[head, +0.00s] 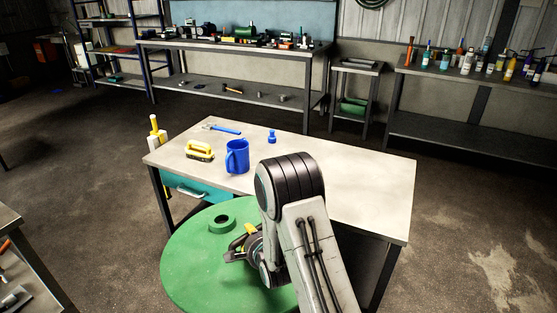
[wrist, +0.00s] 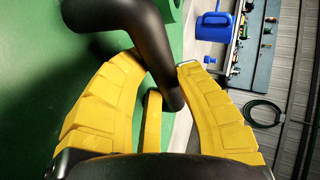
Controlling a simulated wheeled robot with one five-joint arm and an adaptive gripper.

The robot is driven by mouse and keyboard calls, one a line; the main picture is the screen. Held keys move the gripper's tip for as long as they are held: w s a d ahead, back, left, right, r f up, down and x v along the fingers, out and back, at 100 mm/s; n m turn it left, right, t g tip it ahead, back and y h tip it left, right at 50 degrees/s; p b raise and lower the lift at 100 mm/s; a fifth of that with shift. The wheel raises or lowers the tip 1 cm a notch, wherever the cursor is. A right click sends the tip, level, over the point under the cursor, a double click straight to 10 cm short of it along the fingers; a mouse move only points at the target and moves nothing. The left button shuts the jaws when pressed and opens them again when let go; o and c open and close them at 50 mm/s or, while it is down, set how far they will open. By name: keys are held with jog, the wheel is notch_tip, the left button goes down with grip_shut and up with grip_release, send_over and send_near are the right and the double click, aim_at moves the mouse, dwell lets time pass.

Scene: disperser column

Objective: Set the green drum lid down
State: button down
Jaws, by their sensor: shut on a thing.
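The green drum lid (head: 192,266) is a large round disc with a small raised round fitting near its far edge. It lies roughly level in front of the grey-topped table in the head view, and its right part is hidden behind my arm. My gripper (head: 243,243) is over the lid. In the wrist view, my gripper's yellow fingers (wrist: 163,72) are shut on the lid's dark curved handle (wrist: 155,40), with the green lid surface (wrist: 30,60) behind it. What lies under the lid is hidden.
The table (head: 345,185) carries a blue mug (head: 237,157), a yellow-and-black brush (head: 199,151), a blue-handled hammer (head: 223,129) and a small blue object (head: 271,137). Its right half is clear. Another bench (head: 18,250) stands at left. Open floor (head: 480,240) is at right.

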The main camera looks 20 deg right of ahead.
jog(key=d+r+m+h, duration=0.1)
jog(key=d, duration=0.5)
jog(key=d+r+m+h, duration=0.1)
jog(key=d+r+h, duration=0.1)
jog(key=d, duration=0.4)
jog(key=s+d+r+m+g+h, duration=0.1)
jog(key=d+r+m, duration=0.1)
jog(key=d, duration=0.5)
jog(key=shift+s+r+h, duration=0.1)
jog(key=shift+r+h, duration=0.05)
jog(key=shift+h, duration=0.15)
jog(key=s+d+r+m+g+h, duration=0.25)
jog(key=s+d+r, duration=0.25)
jog(key=s+d, duration=0.6)
jog(key=s+d+r+m+g+h, duration=0.25)
jog(key=s+d+r+m, duration=0.35)
jog(key=d, duration=0.9)
jog(key=s+d+r+g+h, duration=0.1)
jog(key=s+d+r, duration=0.1)
jog(key=s, duration=0.6)
jog(key=s+d+r+m+g+h, duration=0.1)
jog(key=s+d+r+g, duration=0.1)
jog(key=s+d, duration=0.3)
jog(key=s, duration=0.4)
jog(key=shift+d+r, duration=0.2)
